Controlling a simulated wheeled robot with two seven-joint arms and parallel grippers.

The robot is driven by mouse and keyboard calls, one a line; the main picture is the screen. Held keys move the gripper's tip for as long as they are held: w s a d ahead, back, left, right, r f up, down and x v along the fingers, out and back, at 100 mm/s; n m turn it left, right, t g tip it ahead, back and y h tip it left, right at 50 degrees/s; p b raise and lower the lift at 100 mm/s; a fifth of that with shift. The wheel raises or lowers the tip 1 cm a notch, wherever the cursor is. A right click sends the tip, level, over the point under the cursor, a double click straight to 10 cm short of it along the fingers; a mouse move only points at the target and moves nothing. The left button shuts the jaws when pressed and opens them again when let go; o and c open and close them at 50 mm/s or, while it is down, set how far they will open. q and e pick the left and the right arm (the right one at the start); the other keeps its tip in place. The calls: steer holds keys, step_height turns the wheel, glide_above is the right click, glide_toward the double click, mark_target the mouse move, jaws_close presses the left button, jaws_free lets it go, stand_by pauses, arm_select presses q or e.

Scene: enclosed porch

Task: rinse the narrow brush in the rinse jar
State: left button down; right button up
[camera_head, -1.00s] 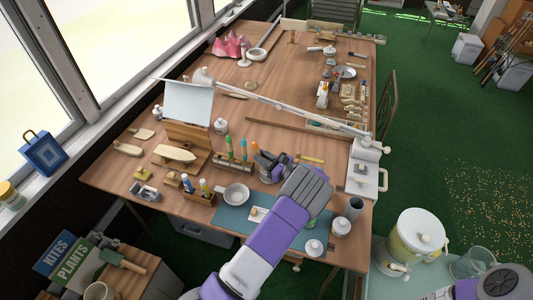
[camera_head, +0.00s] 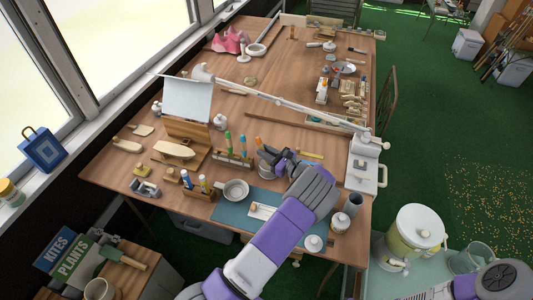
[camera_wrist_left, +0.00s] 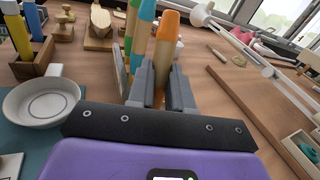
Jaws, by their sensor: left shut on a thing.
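My left gripper (camera_head: 266,155) is at the right end of the wooden brush rack (camera_head: 231,164). In the left wrist view its fingers (camera_wrist_left: 160,88) are shut around an upright brush with an orange handle end (camera_wrist_left: 168,27). This brush also shows in the head view (camera_head: 258,142). Blue-and-green handles (camera_wrist_left: 142,32) stand close beside it. Which brush is the narrow one, I cannot tell. My right gripper is not in view.
White lidded jars (camera_head: 340,222) stand at the front right. A long white lamp arm (camera_head: 290,108) crosses behind the rack. A wooden holder (camera_head: 199,193) with tubes stands left of the pan.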

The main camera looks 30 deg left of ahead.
mark_target(260, 143)
arm_select(q)
steer(key=shift+a, duration=0.1)
stand_by(0.5)
steer(key=shift+s+a+r+p, duration=0.1)
steer(key=shift+a+r+p, duration=0.2)
steer(key=shift+r+p, duration=0.65)
steer(key=shift+s+a+r+p, duration=0.1)
steer(key=shift+a+r+p, duration=0.2)
steer(key=shift+r+p, duration=0.6)
steer(key=shift+s+a+r+p, duration=0.1)
steer(key=shift+a+r+p, duration=0.35)
steer(key=shift+r, duration=0.8)
steer(key=shift+d, duration=0.15)
steer(key=shift+r+p, duration=2)
steer(key=shift+r, duration=0.55)
